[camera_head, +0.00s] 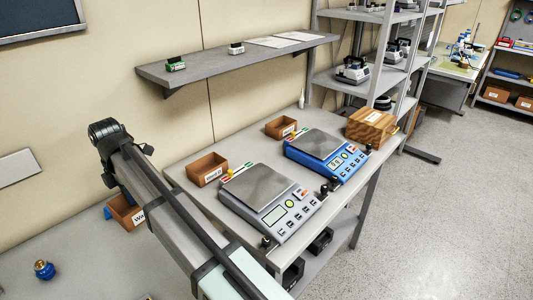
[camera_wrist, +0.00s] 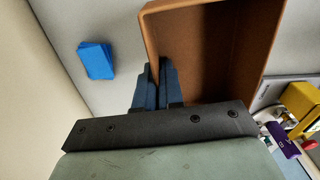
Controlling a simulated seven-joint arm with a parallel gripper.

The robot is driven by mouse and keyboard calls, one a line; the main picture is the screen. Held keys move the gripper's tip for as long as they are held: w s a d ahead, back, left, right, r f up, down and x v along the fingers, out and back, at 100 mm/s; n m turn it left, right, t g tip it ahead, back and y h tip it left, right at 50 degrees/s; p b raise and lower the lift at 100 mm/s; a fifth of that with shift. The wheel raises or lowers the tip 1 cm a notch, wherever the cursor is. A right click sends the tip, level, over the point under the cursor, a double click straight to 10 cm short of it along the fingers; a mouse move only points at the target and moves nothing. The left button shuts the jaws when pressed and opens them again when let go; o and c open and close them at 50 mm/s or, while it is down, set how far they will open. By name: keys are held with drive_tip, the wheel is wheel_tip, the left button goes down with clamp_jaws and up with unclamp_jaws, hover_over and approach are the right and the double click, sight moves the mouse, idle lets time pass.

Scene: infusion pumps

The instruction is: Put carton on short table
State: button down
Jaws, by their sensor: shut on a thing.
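A brown open-topped carton (camera_wrist: 215,45) fills the upper middle of the wrist view. My gripper (camera_wrist: 160,75) is shut on its near left wall, with the dark blue fingers at that wall. The inside of the carton looks empty. In the head view, a brown carton with a white label (camera_head: 125,212) shows at the left, partly hidden behind my arm; it appears to be the held one. My fingers are not clearly visible there. I cannot tell whether the carton touches a surface. A low grey table top (camera_head: 70,262) lies at the lower left.
A grey table (camera_head: 240,150) holds two scales (camera_head: 270,195) (camera_head: 326,150), small brown bins (camera_head: 207,170) (camera_head: 280,127) and a striped wooden box (camera_head: 370,127). A wall shelf (camera_head: 215,65) hangs above. A blue block (camera_wrist: 95,60) lies left of the carton. A blue round object (camera_head: 44,270) stands on the low table.

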drive_tip(key=w+d+f+m, duration=0.1)
drive_tip(key=w+d, duration=0.4)
drive_tip(key=w, duration=0.7)
drive_tip(key=w+d+f, duration=0.1)
drive_tip(key=w+d, duration=0.5)
drive_tip(key=w, duration=0.5)
hover_over(242, 147)
drive_tip(key=shift+s+f, duration=0.2)
drive_tip(key=shift+f, duration=3.55)
drive_tip(key=c, duration=1.7)
unclamp_jaws()
drive_tip(key=shift+f, duration=0.15)
drive_tip(key=o, duration=0.4)
drive_tip(key=shift+o, duration=0.2)
